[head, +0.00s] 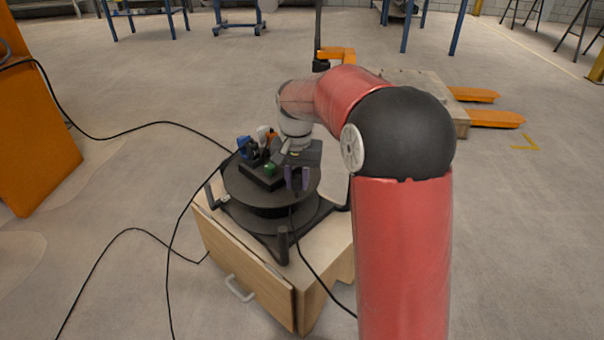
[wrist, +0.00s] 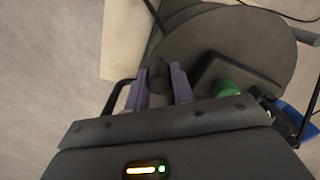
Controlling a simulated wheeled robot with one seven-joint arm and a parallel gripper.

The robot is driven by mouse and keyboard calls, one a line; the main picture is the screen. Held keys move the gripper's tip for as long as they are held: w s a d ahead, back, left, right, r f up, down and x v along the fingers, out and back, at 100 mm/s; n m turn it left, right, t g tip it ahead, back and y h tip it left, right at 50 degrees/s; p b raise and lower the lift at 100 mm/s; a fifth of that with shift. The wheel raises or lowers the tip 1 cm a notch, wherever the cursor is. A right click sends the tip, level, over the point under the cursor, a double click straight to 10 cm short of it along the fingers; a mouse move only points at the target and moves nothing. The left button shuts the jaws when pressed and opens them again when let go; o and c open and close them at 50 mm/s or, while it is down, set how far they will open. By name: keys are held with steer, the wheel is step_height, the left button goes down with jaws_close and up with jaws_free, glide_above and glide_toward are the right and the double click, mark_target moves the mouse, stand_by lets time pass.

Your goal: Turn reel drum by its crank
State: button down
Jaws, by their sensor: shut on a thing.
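The reel drum (head: 265,193) is a dark round disc, lying flat in a black frame with upright posts. It also fills the upper right of the wrist view (wrist: 262,45). The crank's dark knob (wrist: 158,74) shows between the purple fingers in the wrist view, near the drum's rim. My gripper (head: 297,178) points down over the drum's near right side in the head view. In the wrist view my gripper (wrist: 160,88) is shut on the crank knob. The crank's arm is hard to make out, and the knob is hidden by the fingers in the head view.
A black box with a green button (head: 270,168) and a blue part (head: 243,148) sit on the drum top beside my gripper. The reel stands on a wooden cabinet (head: 245,265). Black cables run across the floor and past the cabinet. An orange pallet truck (head: 495,118) stands behind right.

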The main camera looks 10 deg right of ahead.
mark_target(281, 201)
steer(key=a+m, duration=0.1)
steer(key=a+m+p, duration=0.1)
steer(key=shift+s+a+r+m, duration=0.1)
steer(key=shift+s+a+m, duration=0.2)
steer(key=shift+s+a, duration=0.1)
steer(key=shift+a+m+p, duration=0.45)
steer(key=shift+a+m, duration=0.25)
steer(key=shift+m, duration=0.1)
steer(key=c, duration=1.2)
jaws_free()
